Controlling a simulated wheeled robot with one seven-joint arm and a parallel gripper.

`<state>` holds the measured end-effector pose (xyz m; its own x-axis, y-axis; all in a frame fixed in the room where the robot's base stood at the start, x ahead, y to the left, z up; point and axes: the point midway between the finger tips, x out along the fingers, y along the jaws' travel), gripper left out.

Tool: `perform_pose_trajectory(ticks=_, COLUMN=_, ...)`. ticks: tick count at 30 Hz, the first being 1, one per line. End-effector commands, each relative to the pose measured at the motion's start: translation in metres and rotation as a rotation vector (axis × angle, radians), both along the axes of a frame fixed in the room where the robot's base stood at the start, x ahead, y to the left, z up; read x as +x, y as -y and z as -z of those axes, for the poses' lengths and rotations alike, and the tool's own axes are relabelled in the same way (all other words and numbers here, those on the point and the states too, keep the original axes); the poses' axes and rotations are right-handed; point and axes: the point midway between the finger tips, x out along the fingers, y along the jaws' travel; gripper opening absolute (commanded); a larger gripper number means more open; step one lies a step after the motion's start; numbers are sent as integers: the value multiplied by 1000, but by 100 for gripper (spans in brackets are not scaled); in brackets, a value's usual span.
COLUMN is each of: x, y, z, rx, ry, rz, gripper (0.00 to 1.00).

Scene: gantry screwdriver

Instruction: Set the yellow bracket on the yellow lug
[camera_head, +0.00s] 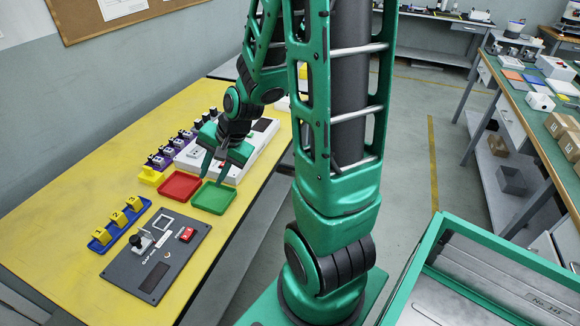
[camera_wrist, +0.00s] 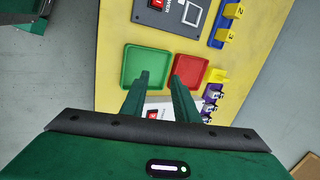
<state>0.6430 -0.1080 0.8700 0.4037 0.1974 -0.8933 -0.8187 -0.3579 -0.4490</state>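Several yellow numbered blocks (camera_head: 118,219) stand in a row on a blue rack at the left of the table. A separate yellow piece (camera_head: 150,176) sits at the near end of the purple row, beside the red tray; it also shows in the wrist view (camera_wrist: 217,76). I cannot tell for sure which yellow part is the bracket and which is the lug. My gripper (camera_head: 213,177) is above the green and red trays, to the right of the yellow piece. In the wrist view its two fingers (camera_wrist: 160,79) are apart with nothing between them.
The red tray (camera_head: 180,186) and green tray (camera_head: 213,198) lie side by side on the yellow table (camera_head: 60,205). A grey panel (camera_head: 150,280) with a red switch and a small device lies nearest. Purple holders (camera_head: 168,152) and a white unit (camera_head: 262,130) stand behind.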

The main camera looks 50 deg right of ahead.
Motion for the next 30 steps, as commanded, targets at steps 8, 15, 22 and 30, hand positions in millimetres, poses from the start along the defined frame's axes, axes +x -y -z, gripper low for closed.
perform_pose_trajectory(ticks=8, x=-103, y=52, z=-54, rx=-289, ry=-177, rz=-324, gripper=28)
perform_pose_trajectory(ticks=15, x=-190, y=68, z=-92, rx=-333, ry=-306, rz=-516, gripper=28)
perform_pose_trajectory(ticks=22, x=-224, y=65, z=-104, rx=-314, ry=-345, rz=-588, gripper=31)
perform_pose_trajectory(ticks=30, x=-225, y=65, z=-104, rx=-312, ry=-348, rz=-591, gripper=31)
